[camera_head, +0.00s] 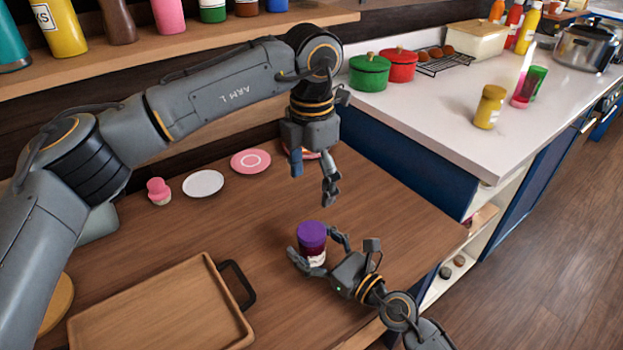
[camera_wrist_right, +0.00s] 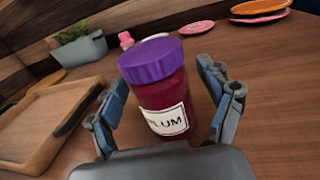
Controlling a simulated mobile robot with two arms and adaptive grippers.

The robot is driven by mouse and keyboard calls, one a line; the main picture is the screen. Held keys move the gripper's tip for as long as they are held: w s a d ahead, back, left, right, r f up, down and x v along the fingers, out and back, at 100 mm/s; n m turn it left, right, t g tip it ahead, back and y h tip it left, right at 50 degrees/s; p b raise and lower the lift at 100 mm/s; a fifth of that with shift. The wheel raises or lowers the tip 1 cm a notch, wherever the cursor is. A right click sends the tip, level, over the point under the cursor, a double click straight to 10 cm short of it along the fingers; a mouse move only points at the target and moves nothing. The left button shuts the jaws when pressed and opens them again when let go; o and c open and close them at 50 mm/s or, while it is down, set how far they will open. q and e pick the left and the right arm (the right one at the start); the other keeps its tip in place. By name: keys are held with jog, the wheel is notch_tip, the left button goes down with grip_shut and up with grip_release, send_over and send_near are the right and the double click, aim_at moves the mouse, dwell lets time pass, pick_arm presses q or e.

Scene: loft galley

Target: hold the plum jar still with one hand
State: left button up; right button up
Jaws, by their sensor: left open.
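The plum jar (camera_head: 312,249), dark red with a purple lid, stands upright on the wooden counter. In the right wrist view the jar (camera_wrist_right: 164,95) shows its white PLUM label. My right gripper (camera_head: 318,250) is low at the jar, with one finger on each side of it. In the right wrist view its fingers are spread, with a visible gap on the right; contact on the left cannot be told. My left gripper (camera_head: 313,182) hangs above and behind the jar, open and empty, pointing down.
A wooden tray (camera_head: 165,310) with a black handle lies front left. A white plate (camera_head: 203,184), a pink plate (camera_head: 250,161) and a pink cupcake-like item (camera_head: 159,190) are at the back. A white counter (camera_head: 440,110) with pots stands right.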

jog(key=v, duration=1.2)
dwell(0.3)
